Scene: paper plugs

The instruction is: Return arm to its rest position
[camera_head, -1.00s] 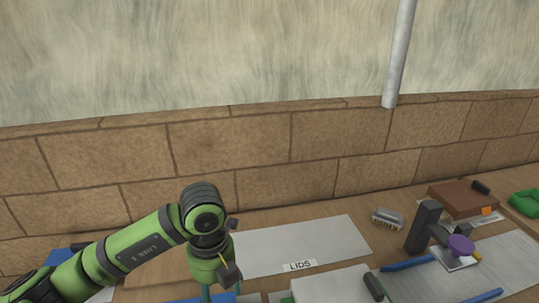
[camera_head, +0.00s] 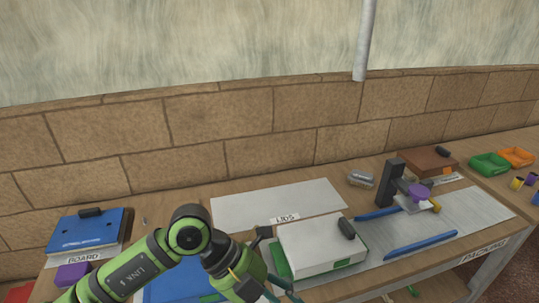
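My green and black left arm comes in from the lower left. Its gripper (camera_head: 272,283) is at the bottom edge of the head view, just in front of a white box with a green base (camera_head: 318,246). The gripper is partly cut off by the frame, and I cannot tell whether its fingers are open or shut. No held object can be made out. My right gripper is not clearly in view.
A blank white sheet labelled LIDS (camera_head: 275,203) lies behind the box. A blue board (camera_head: 88,232) is at left.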

